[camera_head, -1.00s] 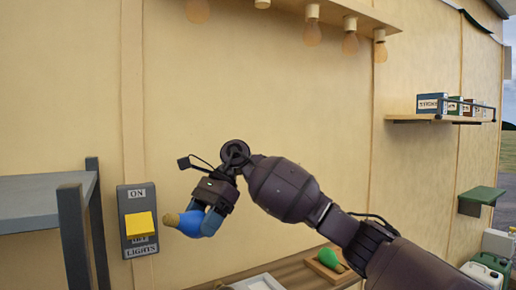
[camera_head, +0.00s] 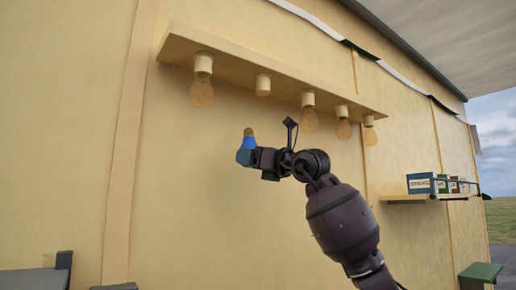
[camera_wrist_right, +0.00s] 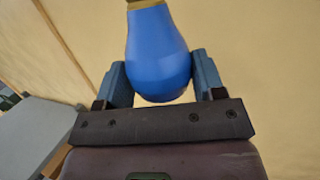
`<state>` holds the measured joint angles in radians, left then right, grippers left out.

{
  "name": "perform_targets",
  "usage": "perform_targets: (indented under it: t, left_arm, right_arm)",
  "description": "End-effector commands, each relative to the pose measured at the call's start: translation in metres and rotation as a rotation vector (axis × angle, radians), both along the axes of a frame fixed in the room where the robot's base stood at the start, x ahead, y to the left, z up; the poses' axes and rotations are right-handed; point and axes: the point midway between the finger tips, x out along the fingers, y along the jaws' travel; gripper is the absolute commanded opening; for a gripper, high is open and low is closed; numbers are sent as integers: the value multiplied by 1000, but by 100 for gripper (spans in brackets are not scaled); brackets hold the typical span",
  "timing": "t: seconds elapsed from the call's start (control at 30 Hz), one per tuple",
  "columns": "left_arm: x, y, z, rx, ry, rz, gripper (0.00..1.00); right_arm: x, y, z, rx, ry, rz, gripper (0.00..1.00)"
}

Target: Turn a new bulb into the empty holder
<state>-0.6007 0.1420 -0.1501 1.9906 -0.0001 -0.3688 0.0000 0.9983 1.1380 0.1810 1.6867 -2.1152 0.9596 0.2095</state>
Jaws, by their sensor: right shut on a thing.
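A blue bulb (camera_head: 245,148) with a brass cap is held upright, cap up, in my right gripper (camera_head: 250,157). The right wrist view shows the blue bulb (camera_wrist_right: 158,55) between the two blue fingers of my right gripper (camera_wrist_right: 160,80), its cap cut off at the top edge. The empty holder (camera_head: 263,84) is a short white socket under the wooden shelf, second from the left. The held bulb is below it and slightly left, clearly apart. My left gripper is not in view.
Clear bulbs hang in the other holders: one at left (camera_head: 201,92) and several to the right, such as this one (camera_head: 309,119). The wooden shelf (camera_head: 280,75) overhangs them. A wall shelf with boxes (camera_head: 422,183) is at right. The wall below the holders is bare.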

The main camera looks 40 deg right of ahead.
Motion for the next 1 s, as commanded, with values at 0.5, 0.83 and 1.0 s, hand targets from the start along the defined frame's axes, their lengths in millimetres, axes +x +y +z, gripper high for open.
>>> perform_targets:
  t: [0.5,0.83,1.0]
  left_arm:
    - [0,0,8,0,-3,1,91]
    - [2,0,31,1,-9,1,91]
    - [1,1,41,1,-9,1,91]
  right_arm:
    - [-23,-35,46,13,-73,-10,49]
    - [-23,-34,70,14,-72,-8,49]
    - [-22,-34,83,13,-71,-9,49]
